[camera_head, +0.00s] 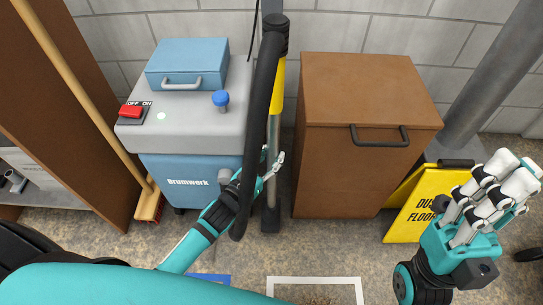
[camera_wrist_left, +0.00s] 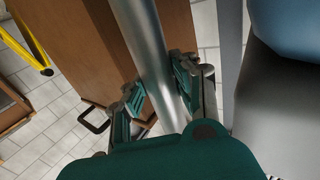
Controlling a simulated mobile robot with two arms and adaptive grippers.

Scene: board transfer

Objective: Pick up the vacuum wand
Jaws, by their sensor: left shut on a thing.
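The vacuum wand (camera_head: 273,190) stands upright between the blue-grey vacuum machine and the brown cabinet. It has a silver tube, a yellow upper part and a dark foot at the floor. A thick black hose curves down in front of it. My left gripper (camera_head: 271,167) is shut on the silver tube at about mid-height. In the left wrist view the tube (camera_wrist_left: 146,45) runs between the two fingers of this gripper (camera_wrist_left: 157,88). My right gripper (camera_head: 500,190) is raised at the right, away from the wand and empty as far as I see; its finger gap is unclear.
The vacuum machine (camera_head: 190,105) stands left of the wand, the brown cabinet (camera_head: 350,170) close on its right. A broom (camera_head: 80,90) leans at the left. A yellow floor sign (camera_head: 425,200) stands at the right. Open floor with a white outline (camera_head: 315,280) lies in front.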

